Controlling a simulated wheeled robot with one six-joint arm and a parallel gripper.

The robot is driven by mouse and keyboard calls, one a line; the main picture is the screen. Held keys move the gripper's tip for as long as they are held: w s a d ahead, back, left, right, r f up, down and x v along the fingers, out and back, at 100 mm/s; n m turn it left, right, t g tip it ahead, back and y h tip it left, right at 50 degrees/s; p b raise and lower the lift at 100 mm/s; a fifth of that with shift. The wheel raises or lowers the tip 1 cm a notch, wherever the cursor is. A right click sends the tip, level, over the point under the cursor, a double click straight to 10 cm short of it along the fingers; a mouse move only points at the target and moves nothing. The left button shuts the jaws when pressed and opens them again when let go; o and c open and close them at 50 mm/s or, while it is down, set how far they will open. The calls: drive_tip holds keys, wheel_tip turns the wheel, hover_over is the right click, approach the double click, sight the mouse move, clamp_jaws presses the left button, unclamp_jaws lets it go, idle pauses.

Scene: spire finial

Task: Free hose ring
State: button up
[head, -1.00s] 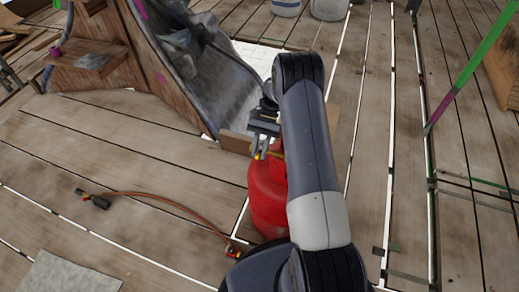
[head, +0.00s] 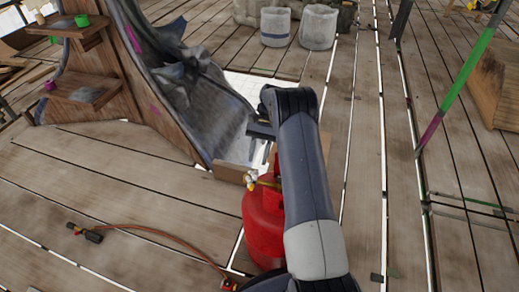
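An orange-brown hose (head: 165,236) lies in a curve on the plank floor at the lower left. A black torch-like fitting (head: 86,233) is at its left end. Its right end meets a dark fitting (head: 229,284) at the bottom edge. A red gas cylinder (head: 262,222) with a brass valve (head: 251,180) stands partly behind my arm. I cannot make out a separate hose ring. My gripper (head: 258,130) is beyond the cylinder, by the grey sheeting, mostly hidden by my arm; its fingers are not clear.
A curved wooden structure (head: 130,85) with grey sheeting (head: 212,110) and small shelves stands at the upper left. Two pale buckets (head: 318,27) are at the back. A green and purple pole (head: 455,90) slants at the right.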

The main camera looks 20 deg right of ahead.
sight(252, 184)
drive_tip(key=shift+v, duration=0.95)
drive_tip(key=shift+s, duration=0.1)
drive_tip(key=b+x, duration=0.1)
drive_tip(key=x, duration=1)
drive_tip(key=shift+r, duration=0.1)
